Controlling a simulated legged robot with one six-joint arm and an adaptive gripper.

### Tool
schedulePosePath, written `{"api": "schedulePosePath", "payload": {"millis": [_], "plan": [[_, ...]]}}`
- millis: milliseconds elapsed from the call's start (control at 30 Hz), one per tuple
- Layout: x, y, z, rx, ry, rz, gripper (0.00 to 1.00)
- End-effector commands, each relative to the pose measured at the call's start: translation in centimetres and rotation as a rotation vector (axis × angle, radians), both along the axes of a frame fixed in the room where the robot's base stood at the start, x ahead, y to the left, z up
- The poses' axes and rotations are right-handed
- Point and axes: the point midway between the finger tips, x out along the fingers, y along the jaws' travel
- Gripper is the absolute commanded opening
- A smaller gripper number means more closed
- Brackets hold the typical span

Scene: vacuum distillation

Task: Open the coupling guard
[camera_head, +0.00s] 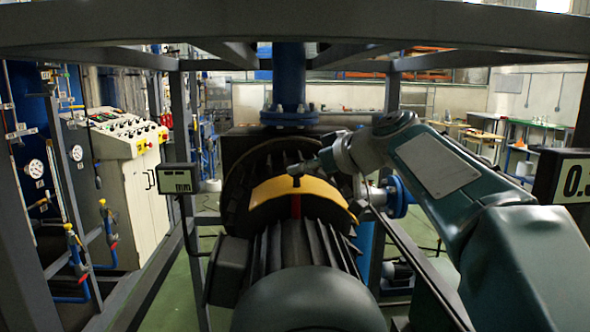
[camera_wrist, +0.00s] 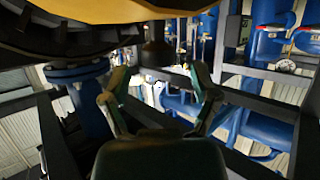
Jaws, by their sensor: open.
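The yellow coupling guard (camera_head: 270,191) arches over the coupling between the finned motor and the pump in the head view. A small dark knob (camera_head: 296,181) stands on it. The guard's yellow edge (camera_wrist: 110,10) fills the upper left of the wrist view, seen close up. My gripper (camera_head: 305,169) is at the knob, coming in from the right; its fingertips are small in the head view. In the wrist view my gripper (camera_wrist: 160,74) is open, with a dark knob (camera_wrist: 155,54) between and just beyond its two fingers. I cannot tell whether a finger touches it.
The finned motor (camera_head: 298,246) lies in front of the guard. Dark frame posts (camera_head: 181,140) and overhead beams surround the pump. A small display (camera_head: 180,179) is on the left post, another display (camera_head: 572,180) at right. A blue vertical pipe (camera_head: 289,80) rises behind.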

Motion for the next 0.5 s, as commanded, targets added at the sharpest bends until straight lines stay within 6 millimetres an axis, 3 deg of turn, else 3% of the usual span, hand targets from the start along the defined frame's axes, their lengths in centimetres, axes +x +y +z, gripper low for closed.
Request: {"api": "schedulePosePath", "payload": {"millis": [200, 500], "plan": [[1.7, 1.7, -1.0, 0.0, 0.001, 0.001, 0.78], [2.0, 2.0, -1.2, -0.001, 0.0, -0.001, 0.78]]}}
